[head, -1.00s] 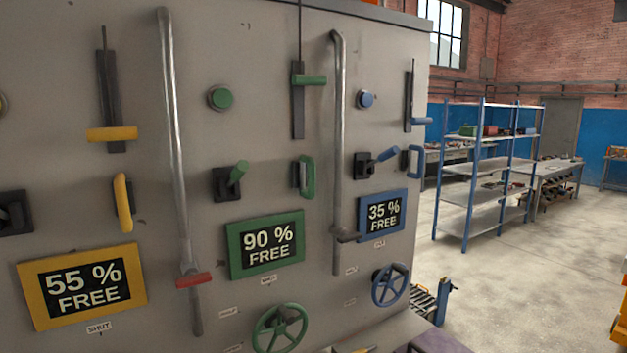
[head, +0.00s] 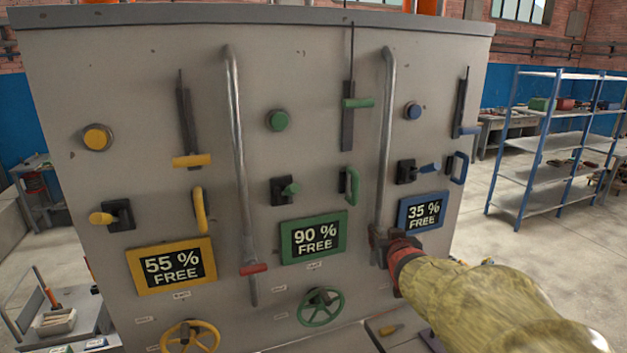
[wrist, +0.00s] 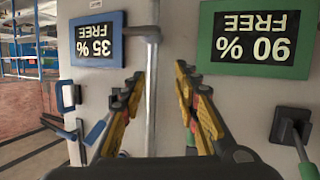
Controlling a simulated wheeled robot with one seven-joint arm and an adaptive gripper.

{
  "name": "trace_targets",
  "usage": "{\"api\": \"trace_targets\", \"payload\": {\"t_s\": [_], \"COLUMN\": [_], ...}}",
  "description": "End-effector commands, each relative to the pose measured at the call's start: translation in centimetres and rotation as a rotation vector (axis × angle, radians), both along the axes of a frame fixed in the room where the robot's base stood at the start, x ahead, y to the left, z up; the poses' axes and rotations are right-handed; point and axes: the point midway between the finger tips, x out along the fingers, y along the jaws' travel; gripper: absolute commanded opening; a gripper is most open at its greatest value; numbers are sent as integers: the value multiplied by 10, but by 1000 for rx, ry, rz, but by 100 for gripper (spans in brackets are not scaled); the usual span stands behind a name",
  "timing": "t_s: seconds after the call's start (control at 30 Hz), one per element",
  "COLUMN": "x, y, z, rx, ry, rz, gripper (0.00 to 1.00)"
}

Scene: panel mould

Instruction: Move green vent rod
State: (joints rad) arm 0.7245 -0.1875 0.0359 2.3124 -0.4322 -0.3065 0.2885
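The green vent rod appears to be the thin dark vertical rod with a green crossbar handle (head: 358,103) on a dark slotted plate, at the upper part of the panel in the head view. It does not show in the wrist view. My gripper (head: 379,240) is well below it, in front of the right-hand grey pipe, beside the blue 35 % display. In the wrist view my gripper (wrist: 160,75) is open, with the two yellow-and-black fingers apart and nothing held between them. The pipe shows behind the gap.
The green 90 % display (head: 314,238), green lever (head: 287,188), green button (head: 277,120) and green loop handle (head: 349,186) surround that section. The grey pipe (head: 386,130) rises just right of the rod. Blue shelving (head: 550,145) stands at the right.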

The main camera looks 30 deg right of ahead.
Motion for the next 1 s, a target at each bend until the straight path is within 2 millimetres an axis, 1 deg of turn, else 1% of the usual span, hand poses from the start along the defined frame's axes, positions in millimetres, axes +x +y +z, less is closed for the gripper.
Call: {"api": "trace_targets", "payload": {"t_s": [0.03,0.1,0.2,0.3,0.47,0.8,1.0], "x": [11,22,31,34,43,85,100], "y": [5,13,23,29,26,7,-1], "z": [18,45,70,82,85,85,85], "rx": [-30,-64,-86,-87,-75,-75,-77], "ry": [-67,-156,-246,-296,-312,-310,-309], "rz": [35,80,125,145,146,145,145], "gripper": [32,32,32,32,32,32,32]}}
